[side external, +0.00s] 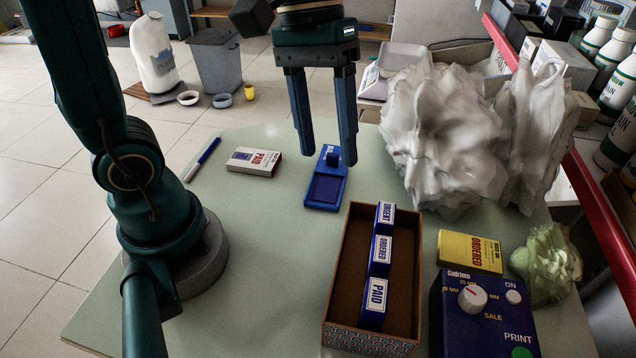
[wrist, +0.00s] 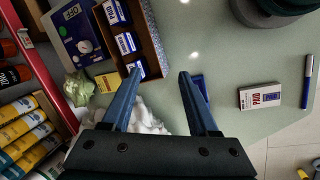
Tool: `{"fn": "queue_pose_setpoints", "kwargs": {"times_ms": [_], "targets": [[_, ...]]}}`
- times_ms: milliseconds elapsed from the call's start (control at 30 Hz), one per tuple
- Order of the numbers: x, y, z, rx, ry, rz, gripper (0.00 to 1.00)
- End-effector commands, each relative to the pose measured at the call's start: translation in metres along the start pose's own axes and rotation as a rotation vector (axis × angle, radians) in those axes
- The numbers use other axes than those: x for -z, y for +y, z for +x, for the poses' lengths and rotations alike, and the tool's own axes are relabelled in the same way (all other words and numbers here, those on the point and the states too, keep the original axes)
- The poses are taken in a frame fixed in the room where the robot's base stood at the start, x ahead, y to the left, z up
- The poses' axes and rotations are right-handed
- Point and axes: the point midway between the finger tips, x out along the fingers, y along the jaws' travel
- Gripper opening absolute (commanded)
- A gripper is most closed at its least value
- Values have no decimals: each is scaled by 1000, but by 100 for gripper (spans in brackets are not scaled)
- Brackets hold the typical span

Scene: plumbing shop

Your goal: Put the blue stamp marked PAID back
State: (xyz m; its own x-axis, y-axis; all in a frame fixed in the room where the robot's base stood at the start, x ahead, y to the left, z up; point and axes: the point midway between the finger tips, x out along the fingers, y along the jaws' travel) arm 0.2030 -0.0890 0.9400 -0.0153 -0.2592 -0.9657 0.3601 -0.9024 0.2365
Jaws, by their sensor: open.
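A blue stamp labelled PAID (side external: 375,297) sits at the near end of the brown open box (side external: 340,270), in line with stamps labelled ORDERED (side external: 380,252) and URGENT (side external: 385,215). The row also shows in the wrist view, with one stamp (wrist: 126,43) in its middle. My gripper (side external: 326,160) is open above a blue ink pad case (side external: 325,189). A small dark blue upright piece (side external: 333,157) on the case shows between the fingers; I cannot tell what it is. In the wrist view my right finger partly hides the case (wrist: 203,86). The gripper (wrist: 160,73) shows nothing held.
A white carton printed PAID (side external: 253,161) and a blue pen (side external: 203,157) lie to the left. A yellow ORDERED carton (side external: 470,252), a dark blue dial box (side external: 485,310) and large crumpled white wrapping (side external: 440,130) stand right.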

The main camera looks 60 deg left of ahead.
Motion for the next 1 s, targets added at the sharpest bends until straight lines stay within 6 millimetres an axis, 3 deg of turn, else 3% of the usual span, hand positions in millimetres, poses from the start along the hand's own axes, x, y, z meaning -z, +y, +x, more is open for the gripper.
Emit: {"fn": "queue_pose_setpoints", "kwargs": {"times_ms": [400, 1000], "targets": [[-22, -56, 3, 132, 473, 357, 60], [-23, -64, 6, 163, 547, 422, 60]]}}
